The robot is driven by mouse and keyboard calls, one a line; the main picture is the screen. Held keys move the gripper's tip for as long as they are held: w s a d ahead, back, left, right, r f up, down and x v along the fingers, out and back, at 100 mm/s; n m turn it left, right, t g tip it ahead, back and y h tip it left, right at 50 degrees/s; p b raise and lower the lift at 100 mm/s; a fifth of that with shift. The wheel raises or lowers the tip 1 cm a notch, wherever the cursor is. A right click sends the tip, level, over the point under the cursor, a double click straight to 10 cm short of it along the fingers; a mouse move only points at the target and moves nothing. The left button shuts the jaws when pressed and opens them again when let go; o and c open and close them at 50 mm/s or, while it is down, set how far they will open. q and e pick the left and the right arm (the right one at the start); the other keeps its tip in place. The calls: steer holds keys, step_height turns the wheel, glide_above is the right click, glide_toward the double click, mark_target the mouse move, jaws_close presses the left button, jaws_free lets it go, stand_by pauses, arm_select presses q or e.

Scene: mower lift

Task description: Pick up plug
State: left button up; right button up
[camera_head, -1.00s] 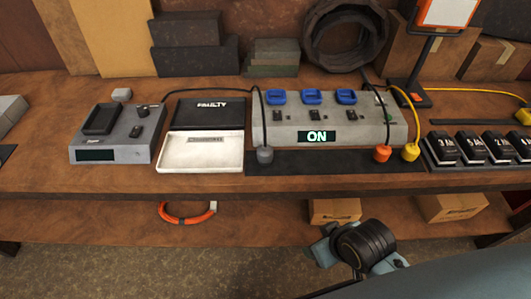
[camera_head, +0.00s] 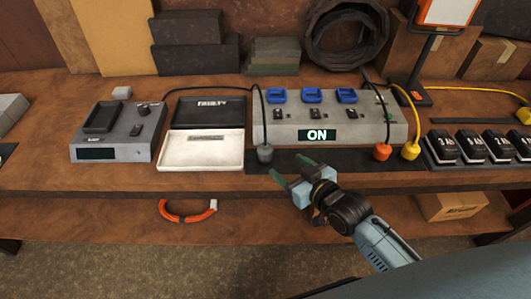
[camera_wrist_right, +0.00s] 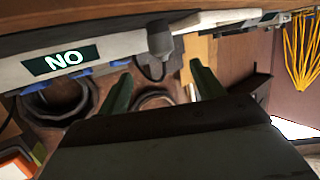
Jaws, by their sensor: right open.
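Three plugs hang on cords at the front of the grey power station: a grey plug (camera_head: 265,154) on a black cord, an orange plug (camera_head: 382,152) and a yellow plug (camera_head: 411,151). My right gripper (camera_head: 291,167) is open and empty, just right of and in front of the grey plug, apart from it. In the right wrist view, which is upside down, the grey plug (camera_wrist_right: 161,42) shows beyond the gap between the two green fingers (camera_wrist_right: 160,82). My left gripper is not in view.
The power station (camera_head: 350,126) has an ON display and blue sockets. Left of it are an open case (camera_head: 202,157) marked FAULTY and a tester (camera_head: 148,146). Black batteries (camera_head: 471,147) stand at right. A lower shelf (camera_head: 110,222) runs below the bench.

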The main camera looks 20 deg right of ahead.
mark_target(270, 154)
steer(key=b+x, duration=0.1)
steer(key=x, duration=1)
steer(key=shift+w+a+f, duration=0.1)
steer(key=shift+w, duration=0.1)
steer(key=shift+c, duration=0.2)
steer(key=c, duration=1.1)
steer(key=shift+o, duration=0.2)
